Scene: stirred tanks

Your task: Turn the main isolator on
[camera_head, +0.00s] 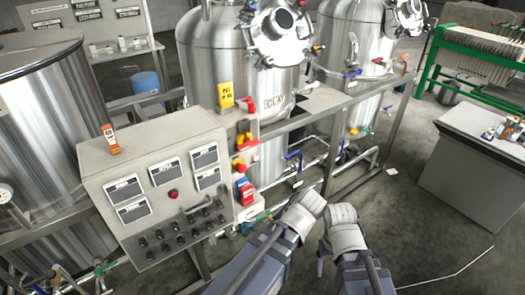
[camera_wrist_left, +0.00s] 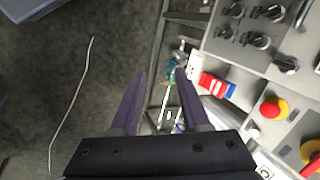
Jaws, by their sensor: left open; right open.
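A red knob on a yellow base (camera_head: 239,165) sits on the right side of the grey control cabinet (camera_head: 100,165). It also shows in the left wrist view (camera_wrist_left: 273,107). Another red and yellow control (camera_head: 246,141) is just above it, and a red knob (camera_head: 247,104) is higher up. I cannot read which is the main isolator, nor its position. My left gripper (camera_wrist_left: 160,75) is open and empty in the left wrist view, to the left of the knobs and apart from them. My right gripper (camera_head: 320,260) is open, right of the cabinet, its fingers partly hidden by my wrist.
A red and blue box (camera_head: 244,191) is mounted below the knobs. Black switches (camera_head: 180,235) cover the cabinet's lower front. Steel tanks (camera_head: 225,60) and pipes stand behind. A grey bench (camera_head: 470,165) is at the right. Open floor (camera_head: 410,225) lies between.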

